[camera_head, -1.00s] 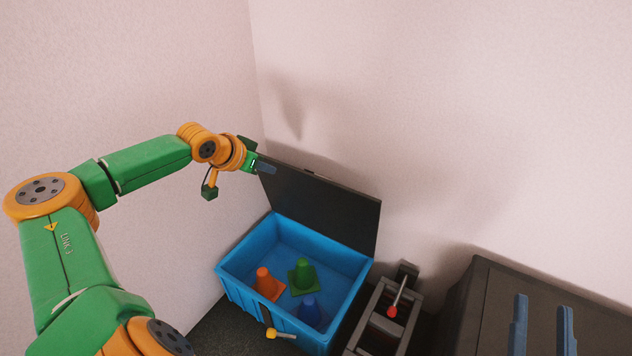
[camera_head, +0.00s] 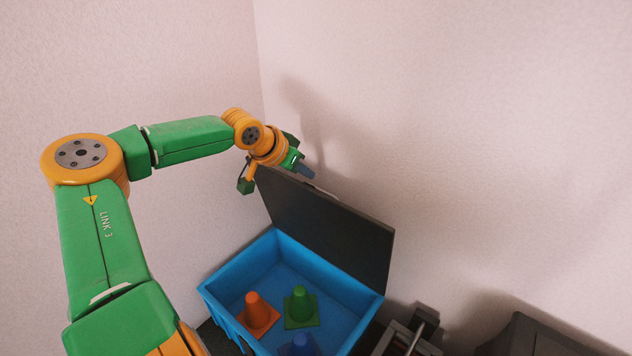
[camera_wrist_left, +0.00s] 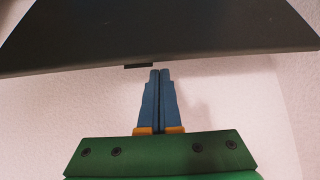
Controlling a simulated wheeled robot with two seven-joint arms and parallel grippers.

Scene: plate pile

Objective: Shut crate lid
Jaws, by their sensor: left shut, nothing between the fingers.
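The blue crate (camera_head: 235,277) stands open at the lower middle of the head view. Its dark lid (camera_head: 335,235) is raised, tilted up at the crate's back side near the wall. My left gripper (camera_head: 309,172) is shut and empty at the lid's upper edge, towards its left part. In the left wrist view the shut blue fingers (camera_wrist_left: 159,72) point at the edge of the dark lid (camera_wrist_left: 160,35), next to a small dark tab (camera_wrist_left: 138,66). I cannot tell whether the fingertips touch the lid. My right gripper is not in view.
Inside the crate are an orange cone (camera_head: 257,312), a green cone (camera_head: 300,308) and a blue cone (camera_head: 300,345). A grey device with a lever (camera_head: 414,335) stands right of the crate. A dark box (camera_head: 540,338) is at the lower right. Walls stand close behind and left.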

